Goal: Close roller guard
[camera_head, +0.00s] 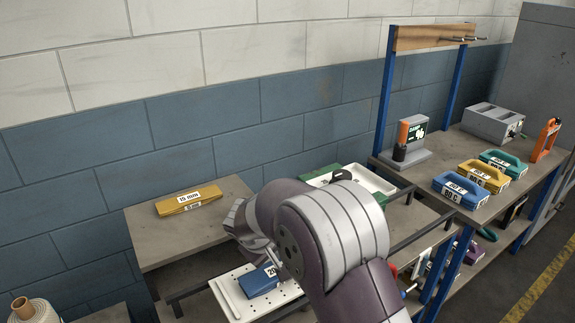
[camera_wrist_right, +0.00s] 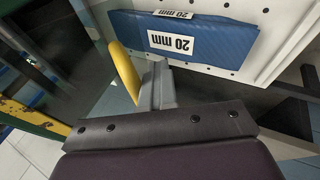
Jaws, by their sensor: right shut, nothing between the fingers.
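I cannot tell for sure which part is the roller guard. A white perforated panel (camera_head: 232,298) lies below the workbench top in the head view, and it also shows in the wrist view (camera_wrist_right: 238,65). A blue block marked 20 mm (camera_wrist_right: 185,38) lies on it and shows in the head view too (camera_head: 259,281). A yellow curved bar (camera_wrist_right: 124,70) stands just left of my right gripper's fingers (camera_wrist_right: 158,82). The right gripper is shut and empty, beside the panel's edge. In the head view my right arm hides most of this area. My left gripper is out of view.
A yellow block marked 15 mm (camera_head: 190,201) lies on the left worktop (camera_head: 150,245). A white tray (camera_head: 370,182) is behind my right arm. Dark rails (camera_head: 425,232) flank the panel.

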